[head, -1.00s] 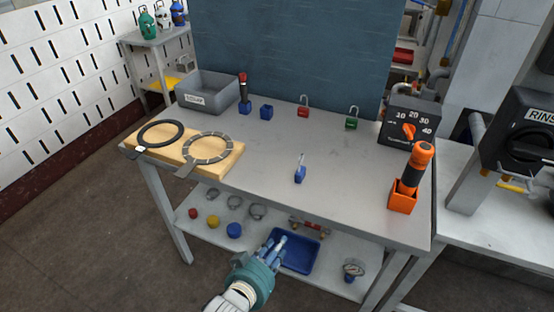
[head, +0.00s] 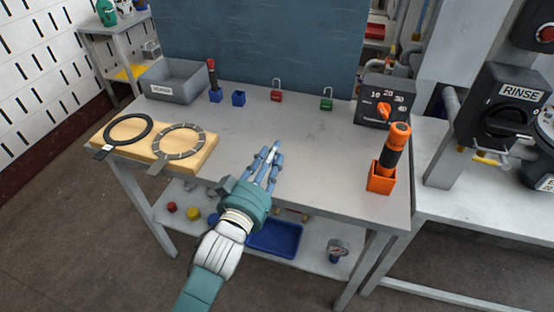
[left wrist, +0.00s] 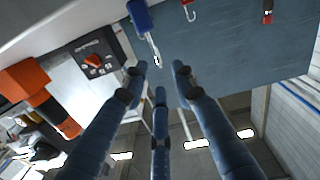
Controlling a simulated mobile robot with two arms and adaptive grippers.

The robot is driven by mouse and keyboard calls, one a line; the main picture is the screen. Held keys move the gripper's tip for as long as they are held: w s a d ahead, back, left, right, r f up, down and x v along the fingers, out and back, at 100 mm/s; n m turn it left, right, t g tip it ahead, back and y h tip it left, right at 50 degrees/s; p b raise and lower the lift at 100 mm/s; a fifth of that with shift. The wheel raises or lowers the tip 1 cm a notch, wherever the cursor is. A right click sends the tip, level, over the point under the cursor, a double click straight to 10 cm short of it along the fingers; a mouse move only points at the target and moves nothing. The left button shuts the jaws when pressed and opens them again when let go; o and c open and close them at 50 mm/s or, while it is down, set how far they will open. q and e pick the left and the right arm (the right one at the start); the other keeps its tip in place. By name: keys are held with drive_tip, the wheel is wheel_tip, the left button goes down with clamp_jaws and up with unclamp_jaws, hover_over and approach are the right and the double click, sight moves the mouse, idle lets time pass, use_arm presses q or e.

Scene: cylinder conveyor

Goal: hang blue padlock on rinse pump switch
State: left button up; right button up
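The blue padlock stands on the grey workbench; in the head view my fingers hide most of it. In the left wrist view its blue body (left wrist: 139,16) and pale shackle (left wrist: 154,48) show just past the fingertips. My left gripper (head: 267,160) reaches in over the bench's front edge, fingers spread around or beside the padlock; it also shows in the left wrist view (left wrist: 160,75), with a gap between fingers and no visible hold. The rinse switch (head: 503,112), a black box with a knob and a RINSE label, is at the far right. My right gripper is out of view.
A red padlock (head: 276,96) and a green padlock (head: 326,104) stand at the bench's back. A thermostat box (head: 384,103) and an orange-handled tool in an orange holder (head: 380,183) are on the right. A wooden board with rings (head: 190,160) and grey bin (head: 172,90) are left.

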use_arm(q)
drive_tip(key=x, duration=0.4)
drive_tip(key=shift+a+f, duration=0.15)
drive_tip(key=shift+s, duration=0.1)
clamp_jaws()
wheel_tip(320, 180, up, 20)
drive_tip(key=p, duration=0.1)
idle(0.4)
